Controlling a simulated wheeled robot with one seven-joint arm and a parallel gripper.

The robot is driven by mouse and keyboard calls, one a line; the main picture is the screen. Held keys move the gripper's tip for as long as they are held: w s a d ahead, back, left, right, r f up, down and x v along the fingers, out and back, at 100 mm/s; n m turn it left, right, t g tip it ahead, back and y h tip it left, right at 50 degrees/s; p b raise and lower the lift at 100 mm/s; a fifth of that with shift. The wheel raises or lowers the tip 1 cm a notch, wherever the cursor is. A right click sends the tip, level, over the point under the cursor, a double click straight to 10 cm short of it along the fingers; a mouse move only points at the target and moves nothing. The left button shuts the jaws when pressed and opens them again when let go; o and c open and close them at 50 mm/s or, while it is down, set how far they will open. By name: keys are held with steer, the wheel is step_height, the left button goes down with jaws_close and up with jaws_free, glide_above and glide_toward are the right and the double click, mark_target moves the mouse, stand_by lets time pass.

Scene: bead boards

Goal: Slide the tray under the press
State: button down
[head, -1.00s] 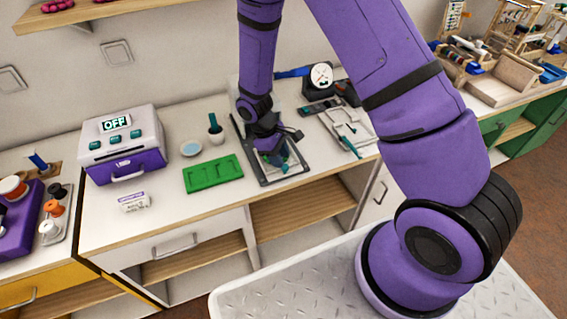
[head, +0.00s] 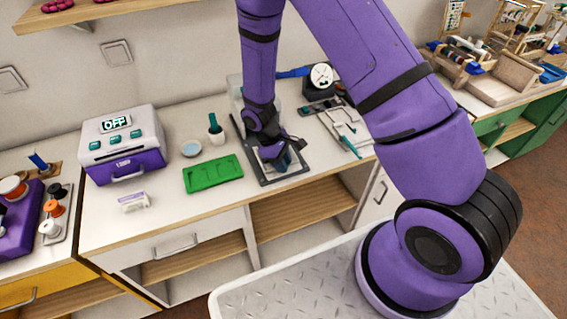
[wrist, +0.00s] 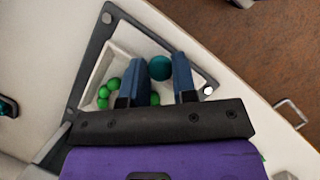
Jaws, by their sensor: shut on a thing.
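A pale tray (wrist: 99,72) with several green beads (wrist: 114,84) lies inside a dark grey frame (wrist: 92,56) in the wrist view. My gripper (wrist: 160,70) is over the tray, its two blue fingers shut on a round teal knob (wrist: 161,68). Whether the knob is joined to the tray is hidden by the fingers. In the head view the dark frame (head: 262,179) lies flat on the counter under my gripper (head: 278,163). I cannot tell clearly which part is the press; a dark bar rises at the frame's left side.
A green board (head: 212,174) lies left of the frame, with a small dish (head: 191,149) and a white cup (head: 217,138) behind. A dial device (head: 321,76) and another pale frame (head: 348,130) stand to the right.

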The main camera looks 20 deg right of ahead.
steer(key=w, duration=1.1)
steer(key=shift+r, duration=0.1)
steer(key=c, duration=1.2)
jaws_free()
steer(key=v, duration=1)
steer(key=shift+r, duration=0.35)
steer(key=shift+w+a, duration=0.1)
steer(key=shift+a, duration=0.05)
